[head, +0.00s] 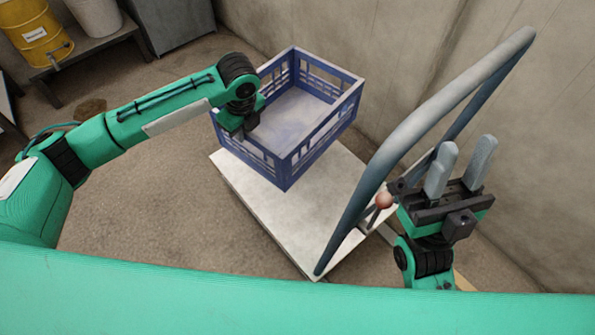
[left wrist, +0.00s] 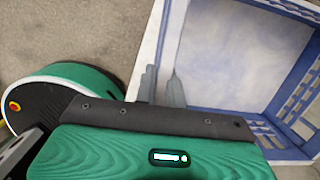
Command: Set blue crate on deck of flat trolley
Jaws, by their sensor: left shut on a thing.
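The blue crate (head: 286,172) is an open, slatted box over the far part of the flat trolley's pale deck (head: 250,196). My left gripper (head: 243,128) is shut on the crate's left wall. In the left wrist view, the fingers (left wrist: 165,90) are at the crate's wall (left wrist: 172,45), and the crate's inside looks empty. I cannot tell whether the crate's bottom touches the deck. The deck shows bare along its left and near sides. My right gripper (head: 463,165) is open and empty, its fingers pointing up, to the right of the trolley handle (head: 395,140).
The grey tubular handle rises at the deck's right end. A concrete wall (head: 400,40) stands close behind the crate and trolley. A yellow drum (head: 35,35) and a pale bin (head: 95,15) stand at the far left. The floor (head: 150,200) left of the trolley is clear.

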